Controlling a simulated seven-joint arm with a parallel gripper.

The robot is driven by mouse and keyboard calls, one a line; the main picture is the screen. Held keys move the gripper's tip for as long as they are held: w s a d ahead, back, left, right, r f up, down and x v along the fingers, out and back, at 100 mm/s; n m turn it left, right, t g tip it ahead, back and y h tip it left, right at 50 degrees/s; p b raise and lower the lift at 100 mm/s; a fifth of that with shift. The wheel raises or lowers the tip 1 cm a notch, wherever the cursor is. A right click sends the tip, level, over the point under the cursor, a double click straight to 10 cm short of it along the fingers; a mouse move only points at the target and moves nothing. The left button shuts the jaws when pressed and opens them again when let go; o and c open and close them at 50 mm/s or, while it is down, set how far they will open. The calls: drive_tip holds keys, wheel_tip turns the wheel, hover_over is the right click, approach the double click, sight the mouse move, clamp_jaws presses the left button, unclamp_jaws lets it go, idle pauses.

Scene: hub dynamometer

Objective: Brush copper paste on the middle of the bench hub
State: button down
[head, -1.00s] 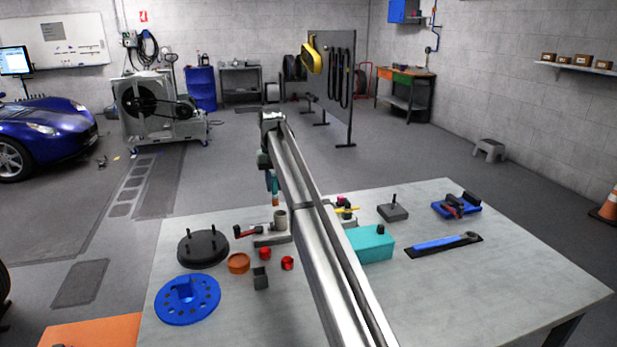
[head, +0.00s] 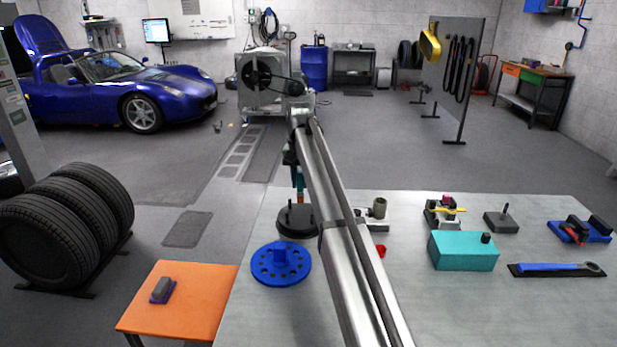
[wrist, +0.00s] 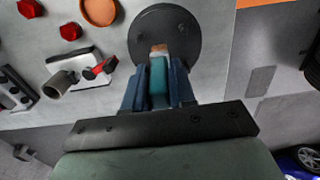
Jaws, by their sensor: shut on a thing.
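My gripper (head: 297,168) is shut on the teal handle of a brush (head: 299,184), which points down with a copper-coloured tip. In the wrist view my gripper (wrist: 158,88) has its blue fingers on both sides of the brush handle (wrist: 158,75). Under the brush lies a dark round hub (head: 296,222) with upright studs, flat on the grey bench; it also shows in the wrist view (wrist: 180,25). The brush tip overlaps the hub's near part in the wrist view; I cannot tell whether it touches. An orange-brown round pot (wrist: 100,10) lies beside the hub.
A blue flanged disc (head: 281,266) lies in front of the hub. A grey fitting with a red lever (wrist: 75,78) and red caps (wrist: 30,8) are close by. A teal box (head: 462,251) stands further right. My arm hides part of the bench (head: 540,310).

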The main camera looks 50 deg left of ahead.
sight(298, 202)
drive_tip(key=shift+f, duration=3)
drive_tip(key=shift+w+a+f, duration=0.75)
drive_tip(key=shift+w+a, duration=1.4)
drive_tip(key=shift+s+d, duration=2)
drive_tip(key=shift+d, duration=0.05)
drive_tip(key=shift+s+d, duration=0.1)
drive_tip(key=shift+s, duration=0.15)
drive_tip(key=shift+w+a, duration=0.2)
drive_tip(key=shift+a, duration=0.3)
drive_tip(key=shift+w+a, duration=0.2)
drive_tip(key=shift+a, duration=0.3)
drive_tip(key=shift+w+a, duration=1.8)
drive_tip(key=shift+a, duration=0.05)
drive_tip(key=s+d, duration=0.4)
drive_tip(key=d, duration=0.1)
drive_tip(key=shift+s, duration=0.4)
drive_tip(key=shift+r, duration=4)
